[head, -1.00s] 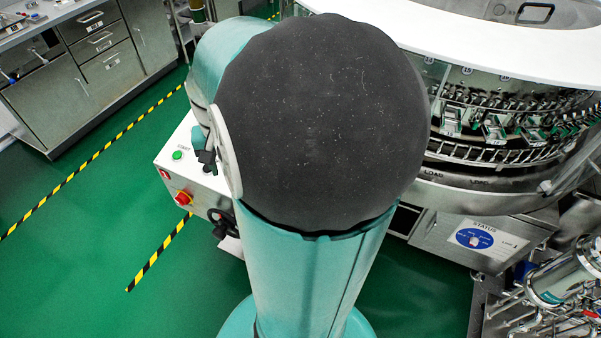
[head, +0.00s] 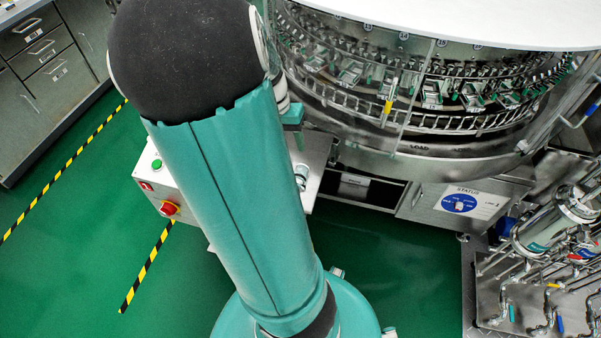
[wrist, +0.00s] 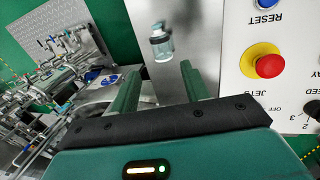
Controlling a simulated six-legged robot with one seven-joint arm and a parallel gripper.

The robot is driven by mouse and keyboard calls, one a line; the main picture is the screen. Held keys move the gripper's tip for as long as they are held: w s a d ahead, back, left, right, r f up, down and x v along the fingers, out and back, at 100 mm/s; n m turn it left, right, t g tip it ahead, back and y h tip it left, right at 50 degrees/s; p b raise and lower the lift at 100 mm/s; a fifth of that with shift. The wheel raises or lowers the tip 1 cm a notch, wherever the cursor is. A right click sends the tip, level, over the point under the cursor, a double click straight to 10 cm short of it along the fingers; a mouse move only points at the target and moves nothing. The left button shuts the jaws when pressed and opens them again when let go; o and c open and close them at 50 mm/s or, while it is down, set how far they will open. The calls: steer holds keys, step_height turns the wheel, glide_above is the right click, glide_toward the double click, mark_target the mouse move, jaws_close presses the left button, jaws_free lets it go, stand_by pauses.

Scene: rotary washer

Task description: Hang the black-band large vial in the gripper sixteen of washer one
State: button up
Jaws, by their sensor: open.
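A clear vial (wrist: 162,48) with a dark band shows in the wrist view on a bare steel surface. It lies just beyond the fingertips, roughly in line with the gap between them. My gripper (wrist: 160,71) is open, with two green fingers apart and nothing between them. In the head view a small clear object (head: 301,172), probably the same vial, is on the steel top beside my arm. The washer (head: 420,85) shows at the upper right with a ring of several grippers. I cannot tell which is sixteen. My gripper is mostly hidden behind my arm in the head view.
A control panel with a red stop button (wrist: 268,66) is right of the vial in the wrist view. A clear guard with a yellow-marked handle (head: 389,98) fronts the washer. Pipework (head: 550,250) stands at the lower right. Green floor lies open at the left.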

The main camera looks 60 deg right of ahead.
glide_above(298, 173)
steer(key=w, duration=0.1)
step_height(298, 173, down, 7)
steer(key=shift+w+r, duration=0.1)
steer(key=shift+r, duration=0.05)
steer(key=x, duration=0.5)
steer(key=shift+a, duration=0.1)
steer(key=c, duration=0.8)
steer(key=shift+r, duration=0.5)
steer(key=shift+s+v, duration=0.25)
steer(key=shift+v, duration=0.75)
steer(key=shift+s+a+r, duration=2.4)
steer(key=shift+s+r, duration=0.1)
steer(key=shift+s, duration=0.05)
steer(key=shift+s+a+r, duration=2.35)
steer(key=shift+s+r, duration=0.1)
steer(key=shift+s, duration=0.05)
